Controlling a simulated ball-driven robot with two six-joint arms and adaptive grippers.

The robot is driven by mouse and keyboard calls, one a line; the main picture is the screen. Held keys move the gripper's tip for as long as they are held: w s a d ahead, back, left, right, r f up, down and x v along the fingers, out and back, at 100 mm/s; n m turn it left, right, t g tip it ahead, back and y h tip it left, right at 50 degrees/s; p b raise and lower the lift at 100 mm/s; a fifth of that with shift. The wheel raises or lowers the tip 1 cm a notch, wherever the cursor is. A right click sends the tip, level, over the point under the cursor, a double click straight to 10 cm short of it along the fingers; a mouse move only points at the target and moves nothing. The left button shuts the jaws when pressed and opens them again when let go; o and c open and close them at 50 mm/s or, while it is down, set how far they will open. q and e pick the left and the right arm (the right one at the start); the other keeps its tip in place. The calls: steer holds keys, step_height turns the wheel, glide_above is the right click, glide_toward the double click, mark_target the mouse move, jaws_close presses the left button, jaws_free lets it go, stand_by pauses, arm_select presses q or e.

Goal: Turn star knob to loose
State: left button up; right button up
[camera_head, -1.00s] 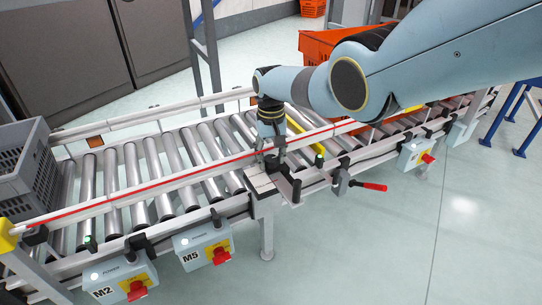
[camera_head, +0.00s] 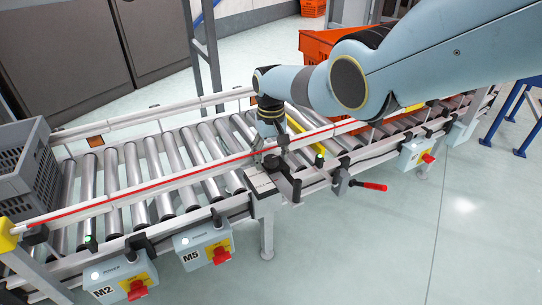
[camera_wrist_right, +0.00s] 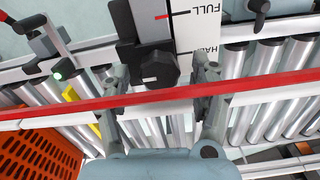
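The dark star knob (camera_wrist_right: 152,68) sits on a black bracket beside a white scale plate (camera_wrist_right: 198,32) marked FULL and HALF in the right wrist view. In the head view the knob (camera_head: 271,162) is small and partly hidden by my right gripper (camera_head: 270,150). In the wrist view my right gripper (camera_wrist_right: 162,76) is open. Its two fingers lie to either side of the knob, with a clear gap on the right side and a narrow one on the left. I cannot tell whether the left finger touches it. My left gripper is not in view.
A red-striped guide rail (camera_head: 150,188) runs along the roller conveyor, crossing in front of my fingers in the wrist view. A red-handled clamp (camera_head: 370,186) is right of the knob. Control boxes M2 (camera_head: 120,281) and M5 (camera_head: 203,249) hang below. A grey crate (camera_head: 38,172) stands left, an orange tote (camera_head: 318,45) behind.

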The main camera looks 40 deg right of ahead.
mark_target(271, 158)
step_height(271, 158, up, 12)
stand_by(0.8)
steer(key=shift+s, duration=0.1)
stand_by(0.3)
